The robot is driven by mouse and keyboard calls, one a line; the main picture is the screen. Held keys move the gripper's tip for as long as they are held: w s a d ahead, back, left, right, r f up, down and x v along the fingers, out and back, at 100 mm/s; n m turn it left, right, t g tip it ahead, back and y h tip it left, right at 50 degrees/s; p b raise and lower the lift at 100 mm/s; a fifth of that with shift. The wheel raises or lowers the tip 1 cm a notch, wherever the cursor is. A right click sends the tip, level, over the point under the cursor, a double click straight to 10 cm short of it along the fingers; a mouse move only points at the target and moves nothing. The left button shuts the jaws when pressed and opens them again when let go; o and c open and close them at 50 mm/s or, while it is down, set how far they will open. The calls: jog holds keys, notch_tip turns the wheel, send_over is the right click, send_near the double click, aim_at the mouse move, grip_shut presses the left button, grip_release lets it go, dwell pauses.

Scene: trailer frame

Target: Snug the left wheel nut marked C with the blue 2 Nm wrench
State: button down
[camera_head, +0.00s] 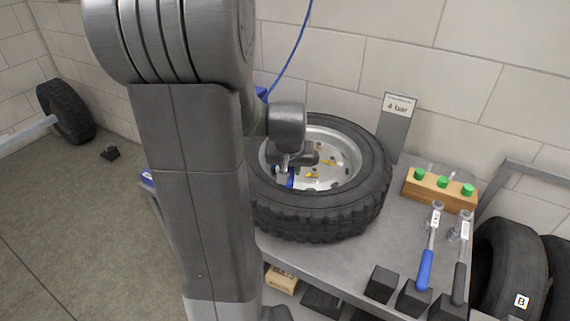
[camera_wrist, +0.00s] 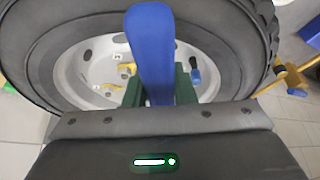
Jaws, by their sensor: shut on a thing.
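My gripper (camera_head: 285,172) is over the dish of the wheel lying on the bench. In the wrist view the green fingers (camera_wrist: 160,90) are shut on a blue handle (camera_wrist: 152,45) of a wrench. A bit of blue also shows below the gripper in the head view (camera_head: 291,182). The tool's working end is hidden, and its torque marking cannot be read. The wheel (camera_head: 320,222) has a silver rim with yellow pointers (camera_wrist: 127,69) beside small labels. Their letters are too small to read, so nut C cannot be picked out.
Another blue-handled wrench (camera_head: 425,268) and a grey-handled one (camera_head: 459,280) stand at the bench's right. Behind them is a wooden block (camera_head: 437,193) with green pegs. A "4 bar" post (camera_head: 396,122) rises behind the wheel. Tyres (camera_head: 508,265) stand at right; another wheel (camera_head: 65,112) stands far left.

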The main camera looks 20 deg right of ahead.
jog(key=s+d+n+y+b, duration=0.1)
jog(key=d+n+y+b, duration=0.1)
jog(key=d+n, duration=0.4)
jog(key=d+b, duration=0.1)
jog(key=d, duration=0.4)
jog(key=shift+s+y, duration=0.3)
jog(key=shift+s, duration=0.1)
dwell(0.3)
jog(key=shift+a, duration=0.1)
jog(key=shift+a+m+h, duration=0.4)
jog(key=shift+a+m, duration=0.3)
jog(key=shift+a, duration=0.75)
jog(key=shift+a, duration=0.1)
jog(key=shift+w+a+m+h, duration=0.1)
jog(key=shift+a+m+h, duration=0.2)
jog(key=shift+a+m, duration=0.9)
jog(key=shift+a, duration=0.35)
